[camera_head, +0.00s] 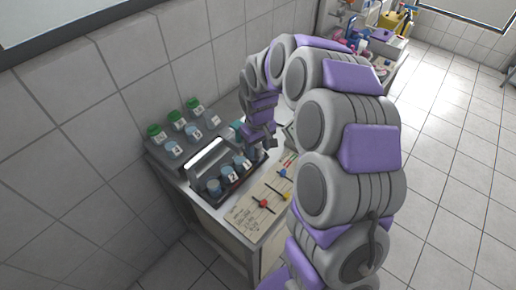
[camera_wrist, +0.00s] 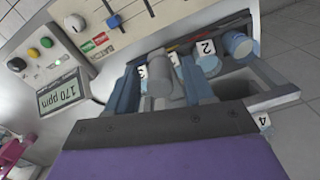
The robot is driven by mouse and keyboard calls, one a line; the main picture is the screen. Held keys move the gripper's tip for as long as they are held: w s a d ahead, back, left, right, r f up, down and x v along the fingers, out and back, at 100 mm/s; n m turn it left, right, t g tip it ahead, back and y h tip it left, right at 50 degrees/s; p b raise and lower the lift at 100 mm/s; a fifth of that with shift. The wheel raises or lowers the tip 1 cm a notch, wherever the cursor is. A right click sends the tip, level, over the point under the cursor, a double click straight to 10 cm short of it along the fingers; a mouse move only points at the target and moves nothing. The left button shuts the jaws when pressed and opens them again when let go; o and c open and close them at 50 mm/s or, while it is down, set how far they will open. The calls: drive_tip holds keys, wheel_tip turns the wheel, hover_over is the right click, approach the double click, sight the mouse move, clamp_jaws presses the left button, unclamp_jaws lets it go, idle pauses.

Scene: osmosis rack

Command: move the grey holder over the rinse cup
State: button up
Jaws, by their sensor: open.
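My gripper (camera_head: 268,143) hangs over the far right end of a dark rack (camera_head: 199,192) with numbered blue cups. In the wrist view my gripper (camera_wrist: 160,65) is open, with its two blue-grey fingers on either side of a grey cylinder (camera_wrist: 160,80). This may be the grey holder; any contact with the fingers is unclear. A cup labelled 2 (camera_wrist: 208,65) and another blue cup (camera_wrist: 240,45) stand to its right. In the head view, a pale grey bar (camera_head: 207,155) spans the rack's back. I cannot tell which cup is the rinse cup.
Bottles with green caps (camera_head: 176,117) and white-labelled jars (camera_head: 173,150) stand behind the rack. A slider panel (camera_head: 258,205) lies in front. A meter (camera_wrist: 64,93) reading 170 ppm and coloured buttons (camera_wrist: 46,42) sit beside my gripper. The wall is close behind.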

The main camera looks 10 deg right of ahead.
drive_tip(key=shift+f, duration=0.2)
clamp_jaws()
idle(0.5)
